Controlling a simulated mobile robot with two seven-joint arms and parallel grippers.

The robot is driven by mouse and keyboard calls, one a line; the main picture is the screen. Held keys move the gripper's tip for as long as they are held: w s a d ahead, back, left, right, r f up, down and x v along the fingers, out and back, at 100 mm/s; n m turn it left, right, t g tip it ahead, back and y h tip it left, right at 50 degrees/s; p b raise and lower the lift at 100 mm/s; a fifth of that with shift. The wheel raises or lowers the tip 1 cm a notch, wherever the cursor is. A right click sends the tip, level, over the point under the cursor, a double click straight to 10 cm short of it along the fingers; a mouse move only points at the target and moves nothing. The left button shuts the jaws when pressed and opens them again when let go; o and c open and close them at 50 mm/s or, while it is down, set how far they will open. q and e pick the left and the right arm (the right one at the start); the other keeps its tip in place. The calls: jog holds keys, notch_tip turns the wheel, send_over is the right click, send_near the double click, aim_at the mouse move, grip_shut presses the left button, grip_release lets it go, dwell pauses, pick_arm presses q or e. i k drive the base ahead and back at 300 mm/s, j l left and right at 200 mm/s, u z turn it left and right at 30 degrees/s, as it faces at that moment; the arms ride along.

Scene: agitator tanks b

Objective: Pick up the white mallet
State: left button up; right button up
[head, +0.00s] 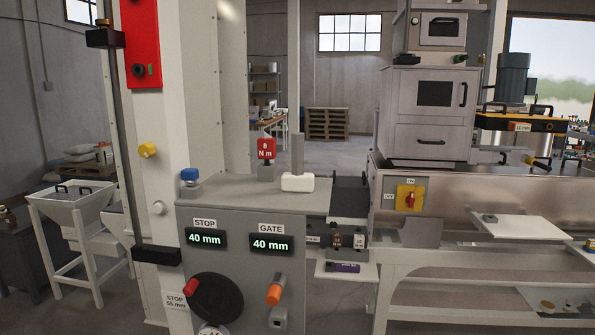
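The white mallet (298,183) stands on the grey top of the machine cabinet (240,190), near its right end. Its white block-shaped head rests on the surface, and a grey upright piece that looks like its handle rises from it. Neither of my grippers shows in the head view, and nothing is touching the mallet.
A red "8 N m" block (266,149) stands just behind and left of the mallet. A blue knob (189,175) sits at the left end of the top. A tall pale column with a long dark bar (130,150) rises at left. A steel bench (480,195) stands at right.

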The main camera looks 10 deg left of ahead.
aim_at(296, 180)
jog(key=i+j+z, duration=0.3)
jog(key=j+z, duration=0.3)
jog(key=i+l+u, duration=0.1)
jog(key=u, duration=0.2)
jog(key=l+u, duration=0.1)
jog(key=u, duration=0.2)
jog(key=i+l+u, duration=0.15)
jog(key=l, duration=0.2)
jog(key=l+u, duration=0.2)
jog(key=l, duration=0.15)
jog(key=i+l+u, duration=0.15)
jog(key=l, duration=0.25)
jog(key=l+u, duration=0.15)
jog(key=l, duration=0.95)
jog(key=i, duration=0.05)
